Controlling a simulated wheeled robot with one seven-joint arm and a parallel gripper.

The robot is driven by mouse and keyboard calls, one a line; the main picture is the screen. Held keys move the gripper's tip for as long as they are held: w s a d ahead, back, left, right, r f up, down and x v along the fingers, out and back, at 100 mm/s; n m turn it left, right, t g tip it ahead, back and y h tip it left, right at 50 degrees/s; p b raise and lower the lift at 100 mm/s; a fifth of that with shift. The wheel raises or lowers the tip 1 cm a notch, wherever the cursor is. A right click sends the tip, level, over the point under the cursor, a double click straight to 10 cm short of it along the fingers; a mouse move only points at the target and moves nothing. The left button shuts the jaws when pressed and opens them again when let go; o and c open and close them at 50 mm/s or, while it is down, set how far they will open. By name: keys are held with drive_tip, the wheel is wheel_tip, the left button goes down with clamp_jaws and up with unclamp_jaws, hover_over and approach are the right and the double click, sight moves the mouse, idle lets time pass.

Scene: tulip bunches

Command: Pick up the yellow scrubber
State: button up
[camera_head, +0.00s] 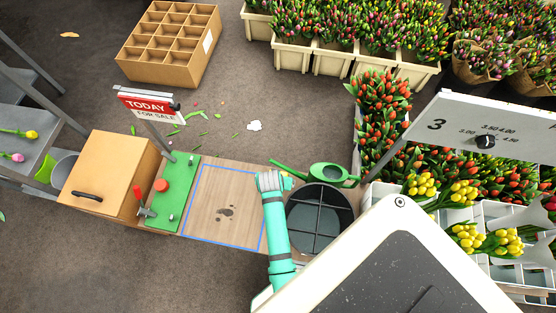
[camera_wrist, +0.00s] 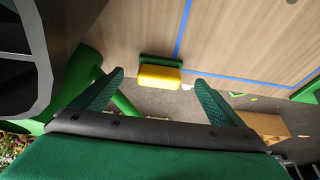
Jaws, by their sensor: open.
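The yellow scrubber (camera_wrist: 160,77) lies near the edge of the wooden worktop (camera_wrist: 235,40), with a green strip along its far side in the wrist view. It is between the lines of my two fingers and beyond their tips, apart from them. My gripper (camera_wrist: 159,80) is open and empty, with one green finger on each side of the scrubber in the picture. In the head view my gripper (camera_head: 270,181) is above the worktop's back edge, right of the blue-outlined square, and mostly hides the scrubber; only a small yellowish patch shows beside it.
A green watering can (camera_head: 327,174) and a dark divided round container (camera_head: 319,215) stand close to the right of my gripper. A green board (camera_head: 172,200) with tools lies left. The blue-outlined square (camera_head: 225,185) is mostly clear, with dark smudges.

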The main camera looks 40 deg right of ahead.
drive_tip(key=shift+x, duration=3)
drive_tip(key=shift+w+d+r, duration=0.15)
drive_tip(key=shift+w+d, duration=0.05)
drive_tip(key=c, duration=1.2)
